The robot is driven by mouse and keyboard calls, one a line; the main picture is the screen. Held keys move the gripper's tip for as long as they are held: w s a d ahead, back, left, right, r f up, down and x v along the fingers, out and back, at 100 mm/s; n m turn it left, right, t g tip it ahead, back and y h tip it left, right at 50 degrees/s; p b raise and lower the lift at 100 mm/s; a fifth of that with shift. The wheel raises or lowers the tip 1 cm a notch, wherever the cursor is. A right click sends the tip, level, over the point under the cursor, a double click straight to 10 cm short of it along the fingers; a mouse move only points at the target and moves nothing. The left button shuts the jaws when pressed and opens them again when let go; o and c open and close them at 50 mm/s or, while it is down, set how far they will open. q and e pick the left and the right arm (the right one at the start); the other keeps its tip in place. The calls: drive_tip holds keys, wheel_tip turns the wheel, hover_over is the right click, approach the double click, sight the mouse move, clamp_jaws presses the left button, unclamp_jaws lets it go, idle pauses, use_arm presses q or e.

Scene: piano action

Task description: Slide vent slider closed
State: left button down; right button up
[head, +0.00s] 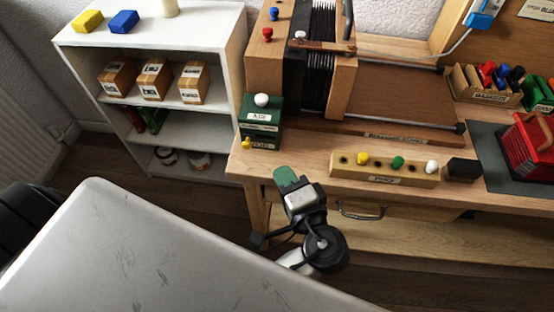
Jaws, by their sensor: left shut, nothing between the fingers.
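A green box (262,118) with a white knob (261,100) on top stands at the left end of the wooden workbench. It has a label reading AIR, and a lower label too small to read surely. A small yellow knob (245,143) shows low at its left side. I cannot tell for sure which part is the vent slider, or how far it is slid. My left gripper (287,178), with green fingertips, is shut and empty. In the picture it is below and right of the green box, apart from it, in front of the bench edge. My right gripper is out of view.
A bellows unit (322,60) stands behind the box. A wooden block with coloured pegs (385,170) lies along the bench front, above a drawer handle (360,212). White shelves (222,60) stand left. A scratched grey surface (150,260) fills the lower left.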

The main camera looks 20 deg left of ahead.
use_arm(q)
drive_tip(key=shift+v, duration=2.05)
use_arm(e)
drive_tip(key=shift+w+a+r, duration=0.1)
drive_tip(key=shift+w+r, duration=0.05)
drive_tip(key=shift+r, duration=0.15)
